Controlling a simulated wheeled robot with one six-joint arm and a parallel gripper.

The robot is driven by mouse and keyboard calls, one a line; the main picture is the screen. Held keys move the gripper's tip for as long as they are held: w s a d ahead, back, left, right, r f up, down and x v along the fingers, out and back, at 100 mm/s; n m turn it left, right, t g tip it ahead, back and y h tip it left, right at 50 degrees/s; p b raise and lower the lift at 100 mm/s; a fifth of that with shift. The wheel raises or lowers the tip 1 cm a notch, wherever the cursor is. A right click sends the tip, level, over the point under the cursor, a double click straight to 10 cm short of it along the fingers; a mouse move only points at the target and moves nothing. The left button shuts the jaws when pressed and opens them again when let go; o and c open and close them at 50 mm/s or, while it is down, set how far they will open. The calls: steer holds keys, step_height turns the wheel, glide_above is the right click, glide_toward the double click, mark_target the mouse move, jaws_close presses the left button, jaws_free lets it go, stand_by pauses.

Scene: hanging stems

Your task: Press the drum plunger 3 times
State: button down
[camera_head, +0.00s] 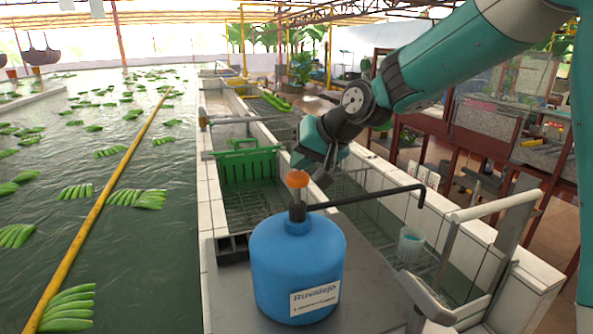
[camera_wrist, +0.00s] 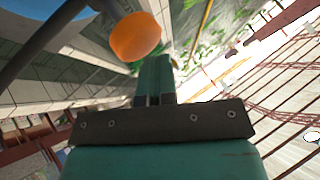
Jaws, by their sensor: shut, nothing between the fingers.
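The blue drum (camera_head: 298,262) stands upright on a grey surface, with a label on its front. A black spout pipe (camera_head: 370,198) runs right and bends down above a clear cup (camera_head: 411,244). My gripper (camera_head: 301,161) is just above and behind the knob in the head view. In the wrist view my gripper (camera_wrist: 157,62) is shut and empty, with the orange knob (camera_wrist: 136,37) beside its fingertips. I cannot tell whether they touch.
A green crate (camera_head: 248,168) sits in the trough behind the drum. A water tank (camera_head: 140,240) with floating green banana bunches and a yellow pole fills the left. A white-tiled wall and a pale rail (camera_head: 495,206) stand at the right.

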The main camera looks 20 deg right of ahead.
mark_target(300, 173)
step_height(300, 173, up, 6)
steer(key=p, duration=0.4)
steer(key=shift+r+p, duration=0.1)
steer(key=shift+p, duration=0.25)
stand_by(0.5)
steer(key=shift+s+f, duration=0.15)
steer(key=shift+f, duration=0.05)
steer(key=s+a+f+n+g+b, duration=0.1)
steer(key=s+f+n+g+b, duration=0.1)
steer(key=s, duration=0.8)
steer(key=s+a+f+n+g+b, duration=0.2)
steer(key=s+f+n+g+b, duration=0.1)
steer(key=s+f, duration=0.4)
steer(key=s+a+f+n+g+h+b, duration=0.1)
steer(key=s+f+n+b, duration=0.3)
steer(key=s, duration=0.9)
steer(key=shift+s+a+f+g+b, duration=0.4)
steer(key=shift+a+g, duration=0.15)
steer(key=shift+g, duration=0.15)
